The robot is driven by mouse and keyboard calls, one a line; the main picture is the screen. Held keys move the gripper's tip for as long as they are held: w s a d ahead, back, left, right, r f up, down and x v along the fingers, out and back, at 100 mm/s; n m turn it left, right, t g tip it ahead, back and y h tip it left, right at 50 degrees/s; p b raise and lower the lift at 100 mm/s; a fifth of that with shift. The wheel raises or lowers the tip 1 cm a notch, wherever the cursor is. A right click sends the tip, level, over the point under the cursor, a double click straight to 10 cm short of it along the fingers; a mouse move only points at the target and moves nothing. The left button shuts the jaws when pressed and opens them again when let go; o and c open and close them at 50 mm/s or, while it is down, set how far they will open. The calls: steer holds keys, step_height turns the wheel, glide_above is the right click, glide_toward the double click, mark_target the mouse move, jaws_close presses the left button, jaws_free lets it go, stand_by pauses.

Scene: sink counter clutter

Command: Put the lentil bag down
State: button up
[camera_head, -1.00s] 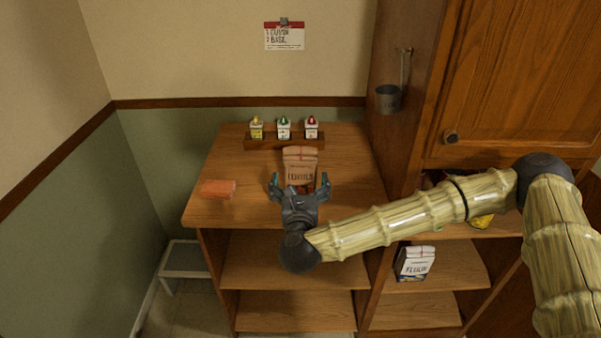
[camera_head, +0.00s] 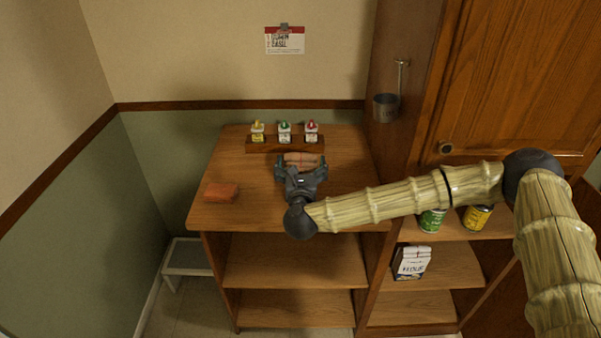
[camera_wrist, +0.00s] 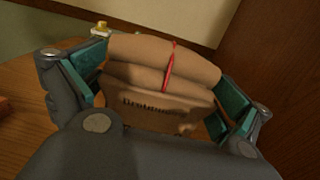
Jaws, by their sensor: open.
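The lentil bag (camera_head: 303,160) is a brown paper bag with a folded top. It stands on the wooden counter top just in front of the spice rack, mostly hidden behind my gripper (camera_head: 301,166) in the head view. In the wrist view the bag (camera_wrist: 160,80) is upright between the fingers, with a red tie over its fold and dark print partly covered. My gripper (camera_wrist: 158,95) is open, its teal pads on either side of the bag. A gap shows at the left pad; contact at the right pad is unclear.
A wooden rack (camera_head: 286,145) with three small spice containers stands behind the bag. An orange-red block (camera_head: 221,192) lies at the counter's left. A tall cabinet (camera_head: 405,100) with a hanging metal cup (camera_head: 386,107) bounds the right. Cans and another bag (camera_head: 411,262) sit on shelves below.

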steer(key=shift+w, duration=0.25)
steer(key=c, duration=1.2)
steer(key=shift+c, duration=0.5)
steer(key=shift+r, duration=0.15)
